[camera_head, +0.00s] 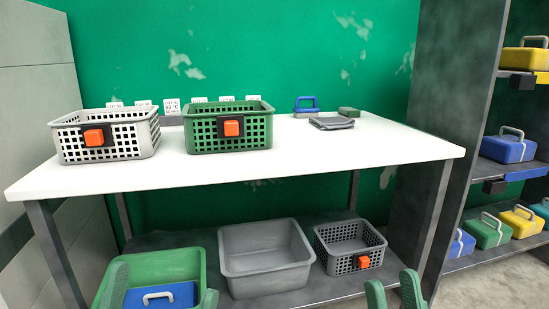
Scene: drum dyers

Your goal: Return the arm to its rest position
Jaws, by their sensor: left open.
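My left gripper (160,290) is at the bottom left. Its two green fingers are wide apart, in front of the green tub (165,262) on the lower shelf. A blue case with a pale handle (172,296) shows in the tub between the fingers. I cannot tell whether the fingers touch it. My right gripper (393,291) is at the bottom right, its green fingers apart with nothing seen between them. The arms behind both grippers are out of view.
A grey tub (265,285) and grey basket (338,262) stand below. A rack (440,150) with cases stands right.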

